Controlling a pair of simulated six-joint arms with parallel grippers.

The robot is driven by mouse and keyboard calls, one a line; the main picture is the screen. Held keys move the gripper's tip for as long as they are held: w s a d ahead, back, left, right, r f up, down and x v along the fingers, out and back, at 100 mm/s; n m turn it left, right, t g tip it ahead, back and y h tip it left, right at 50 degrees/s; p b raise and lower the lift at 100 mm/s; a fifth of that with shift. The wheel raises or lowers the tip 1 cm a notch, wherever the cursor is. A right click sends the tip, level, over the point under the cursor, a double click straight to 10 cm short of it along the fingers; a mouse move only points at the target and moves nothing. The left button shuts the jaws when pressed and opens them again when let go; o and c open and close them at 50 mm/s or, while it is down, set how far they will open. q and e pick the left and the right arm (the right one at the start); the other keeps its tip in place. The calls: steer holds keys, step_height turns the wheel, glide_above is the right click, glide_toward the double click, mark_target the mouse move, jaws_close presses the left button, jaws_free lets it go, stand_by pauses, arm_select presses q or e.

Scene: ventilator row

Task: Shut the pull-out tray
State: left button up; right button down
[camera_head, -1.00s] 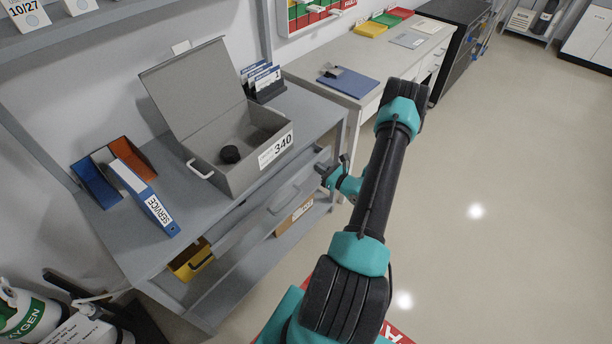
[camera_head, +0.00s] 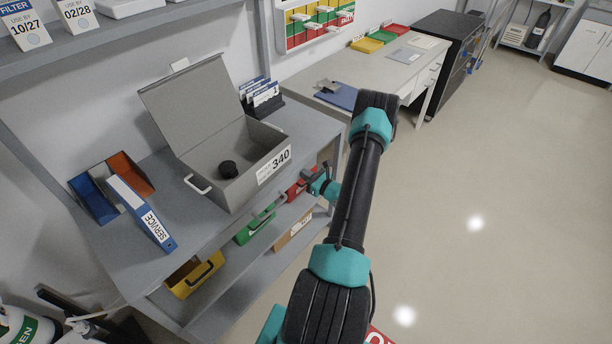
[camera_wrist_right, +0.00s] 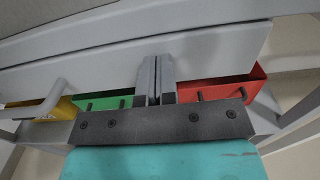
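The pull-out tray's grey front panel (camera_wrist_right: 215,55) spans the right wrist view, with a pale handle (camera_wrist_right: 52,100) at its left. In the head view the tray lies under the bench top, close to the front edge, and shows only as a narrow strip. I cannot tell whether it is fully in. My right gripper (camera_head: 318,181) is at the right part of the bench front. In the wrist view its fingers (camera_wrist_right: 156,78) are together, empty, with their tips at the grey panel; contact is not certain. My left gripper is not in view.
The bench top (camera_head: 135,262) holds an open grey case (camera_head: 240,185), a service binder (camera_head: 143,213) and a card rack (camera_head: 262,100). Yellow (camera_head: 193,275), green (camera_head: 253,228) and red (camera_head: 296,189) bins sit below. Open floor (camera_head: 500,200) lies right.

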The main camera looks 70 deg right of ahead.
steer(key=v, duration=1.4)
